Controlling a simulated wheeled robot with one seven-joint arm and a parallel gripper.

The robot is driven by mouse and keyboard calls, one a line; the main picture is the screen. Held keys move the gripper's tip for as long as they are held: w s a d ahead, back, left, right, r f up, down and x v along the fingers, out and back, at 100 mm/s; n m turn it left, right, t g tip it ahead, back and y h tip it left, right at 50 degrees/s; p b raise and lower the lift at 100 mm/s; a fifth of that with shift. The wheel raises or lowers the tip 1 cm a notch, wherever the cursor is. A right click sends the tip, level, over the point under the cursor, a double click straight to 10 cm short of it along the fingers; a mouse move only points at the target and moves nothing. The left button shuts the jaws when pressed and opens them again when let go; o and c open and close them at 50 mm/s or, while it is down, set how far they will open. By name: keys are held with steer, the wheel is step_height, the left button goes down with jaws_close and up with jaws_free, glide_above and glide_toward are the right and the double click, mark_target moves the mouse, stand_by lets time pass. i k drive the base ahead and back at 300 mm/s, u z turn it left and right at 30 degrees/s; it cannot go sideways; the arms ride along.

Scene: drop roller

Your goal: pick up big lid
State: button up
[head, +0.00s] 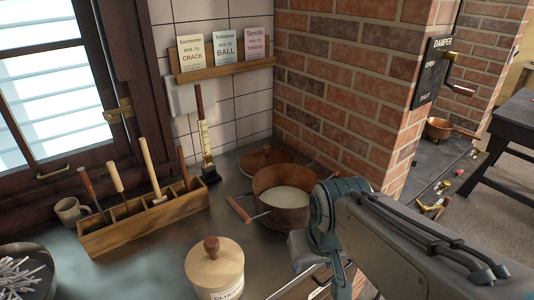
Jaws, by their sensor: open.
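A round reddish-brown lid (268,157) lies on the counter behind the big copper pot, close to the brick wall; the pot hides its near part. The copper pot (281,207) stands open with pale contents and wooden side handles. A smaller pale wooden lid (214,259) with a brown knob sits on a labelled jar at the front. My arm comes in from the right, and its wrist end is just right of the pot, in front of the brick corner. I cannot make out my gripper's fingers; no lid is seen held.
A wooden tool caddy (148,222) and a mug (70,211) stand at left. A bowl of white sticks (22,274) is at the front left. An upright tool (206,145) stands by the tiled wall. The brick wall (340,90) closes off the right. Bare counter lies between caddy and pot.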

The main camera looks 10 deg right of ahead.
mark_target(256, 159)
steer(key=k, duration=0.5)
steer(key=z, duration=1.9)
steer(key=i, duration=1.6)
steer(key=u, duration=2.85)
steer(key=i, duration=0.5)
steer(key=z, duration=0.05)
